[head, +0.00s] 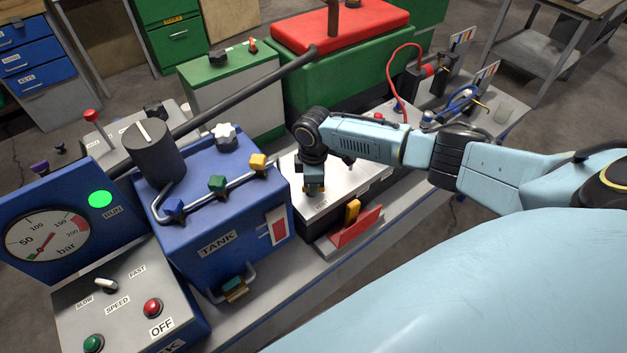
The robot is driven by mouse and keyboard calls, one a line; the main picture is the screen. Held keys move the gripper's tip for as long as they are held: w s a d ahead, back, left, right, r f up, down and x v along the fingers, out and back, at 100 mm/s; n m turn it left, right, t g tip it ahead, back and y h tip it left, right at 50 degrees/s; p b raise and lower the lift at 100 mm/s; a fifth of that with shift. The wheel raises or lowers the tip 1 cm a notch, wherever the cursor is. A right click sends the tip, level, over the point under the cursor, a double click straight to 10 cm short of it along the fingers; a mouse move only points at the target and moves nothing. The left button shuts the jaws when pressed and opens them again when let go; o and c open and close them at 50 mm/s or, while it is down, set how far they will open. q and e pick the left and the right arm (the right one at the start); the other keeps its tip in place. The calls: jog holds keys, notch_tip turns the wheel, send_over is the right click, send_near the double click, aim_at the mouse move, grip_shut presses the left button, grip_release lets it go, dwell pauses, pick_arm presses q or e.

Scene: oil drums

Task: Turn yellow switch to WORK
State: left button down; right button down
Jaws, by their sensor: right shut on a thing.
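My right gripper (313,186) points down at the left part of a silver-topped box (340,190). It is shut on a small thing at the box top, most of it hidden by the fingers. A little yellow shows there, so it seems to be the yellow switch, but its pointing direction cannot be told. Another yellow lever (353,211) stands at a red plate on the box's front. My left gripper is not in view.
Left of my gripper is a blue tank (215,215) with a pipe and blue, green and yellow valve knobs (258,162). A gauge (45,238) and a speed panel (120,290) stand farther left. A red-lidded green box (340,60) stands behind. A red cable (392,75) arches behind my arm.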

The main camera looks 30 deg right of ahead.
jog(key=n, duration=0.3)
jog(key=shift+w+n, duration=0.1)
jog(key=shift+n, duration=0.2)
jog(key=shift+w+n, duration=0.1)
jog(key=shift+n, duration=1.7)
jog(key=c, duration=1.5)
grip_release()
notch_tip(320, 180, up, 13)
jog(key=shift+r+p, duration=0.2)
jog(key=shift+p, duration=0.2)
